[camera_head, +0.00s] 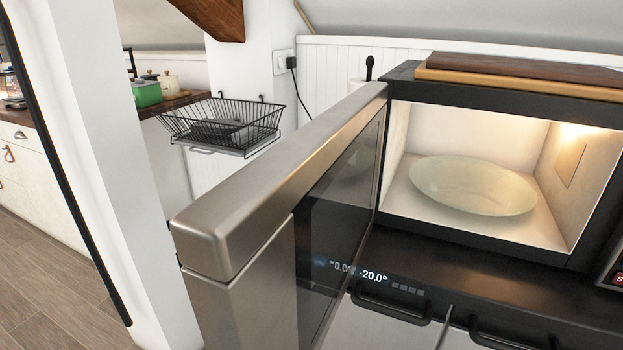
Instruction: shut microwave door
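The microwave (488,98) stands at the right with its front open to me. Its lit, pale cavity holds a shallow greenish glass plate (473,185). The microwave door (290,165) stands wide open, reaching from the left side of the cavity toward me and to the left. It has a thick brushed-steel edge and a dark glass panel on its right face. The lower part of the door runs out of the picture. Neither of my grippers is in view.
Wooden boards (520,75) lie on top of the microwave. Dark bar handles (388,312) show on the front below it. A black wire basket (222,122) hangs on the wall behind the door. A white post (100,150) stands at the left, with bare floor beyond.

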